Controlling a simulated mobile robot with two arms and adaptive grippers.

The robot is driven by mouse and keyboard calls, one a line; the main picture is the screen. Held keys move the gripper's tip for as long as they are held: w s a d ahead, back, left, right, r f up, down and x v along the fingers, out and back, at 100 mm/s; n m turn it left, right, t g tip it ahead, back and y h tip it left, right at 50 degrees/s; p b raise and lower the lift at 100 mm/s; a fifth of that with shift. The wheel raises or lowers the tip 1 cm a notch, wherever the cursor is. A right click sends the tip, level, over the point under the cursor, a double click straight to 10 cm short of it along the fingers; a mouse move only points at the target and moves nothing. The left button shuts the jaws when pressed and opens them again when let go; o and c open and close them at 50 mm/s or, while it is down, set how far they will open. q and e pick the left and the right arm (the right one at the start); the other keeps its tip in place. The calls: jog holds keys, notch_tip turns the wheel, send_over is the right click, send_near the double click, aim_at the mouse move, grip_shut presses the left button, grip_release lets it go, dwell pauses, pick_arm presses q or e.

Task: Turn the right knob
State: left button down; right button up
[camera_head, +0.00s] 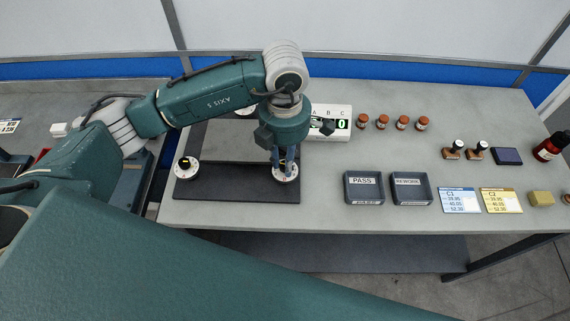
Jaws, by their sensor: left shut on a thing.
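The right knob's white dial (285,178) sits at the right front of a dark panel (235,188) on the bench. My left gripper (284,168) reaches down over this dial and is shut on the knob, which its fingers mostly hide. The left knob (184,164), black on a white round dial, stands free at the panel's left side. My right gripper is not in view.
A white display box (341,109) stands behind, partly covered by my left wrist. Trays marked PASS (363,202) and REWORK (411,203), cards, several small brown bottles, two stamps (477,151) and a dark pad (507,156) are on the right. The bench middle is clear.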

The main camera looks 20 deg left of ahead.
pick_arm(q)
jog(key=shift+w+r+n+b, duration=0.15)
jog(key=shift+n+b, duration=0.45)
jog(key=shift+n, duration=0.4)
jog(key=c, duration=1.7)
grip_release()
jog(key=shift+o, duration=0.8)
notch_tip(320, 180, up, 12)
